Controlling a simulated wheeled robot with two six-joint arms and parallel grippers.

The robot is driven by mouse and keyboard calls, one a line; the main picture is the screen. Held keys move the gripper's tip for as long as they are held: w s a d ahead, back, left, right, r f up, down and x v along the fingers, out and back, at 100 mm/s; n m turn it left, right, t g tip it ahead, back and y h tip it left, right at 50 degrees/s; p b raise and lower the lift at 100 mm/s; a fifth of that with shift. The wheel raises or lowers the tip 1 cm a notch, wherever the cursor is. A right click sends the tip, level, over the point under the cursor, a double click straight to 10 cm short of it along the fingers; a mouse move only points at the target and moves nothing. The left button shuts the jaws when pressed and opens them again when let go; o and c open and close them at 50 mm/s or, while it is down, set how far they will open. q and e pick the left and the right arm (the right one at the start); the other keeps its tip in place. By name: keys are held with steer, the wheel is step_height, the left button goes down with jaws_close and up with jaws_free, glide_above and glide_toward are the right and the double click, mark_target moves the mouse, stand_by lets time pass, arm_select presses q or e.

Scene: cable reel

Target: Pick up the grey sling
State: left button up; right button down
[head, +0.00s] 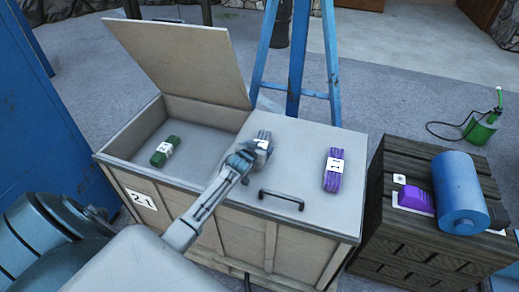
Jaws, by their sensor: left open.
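The grey sling (265,135) is a small folded bundle with a white label. It lies on the closed right half of the crate's top, close to the hinge side of the open lid. My left gripper (256,150) is right over its near end and partly hides it. The gripper is open, and I cannot tell whether its fingers touch the sling. My right gripper is not in view.
A purple sling (333,170) lies right of the grey one, and a green sling (165,151) is in the open left compartment. The crate (297,245) has a raised lid (185,60) and a black handle (281,199).

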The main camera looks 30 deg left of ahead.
mark_target(258, 140)
arm_select(q)
steer(key=shift+r, duration=0.1)
steer(key=shift+c, duration=0.7)
steer(key=c, duration=1.1)
steer(key=shift+r, duration=0.1)
steer(key=shift+c, duration=1.3)
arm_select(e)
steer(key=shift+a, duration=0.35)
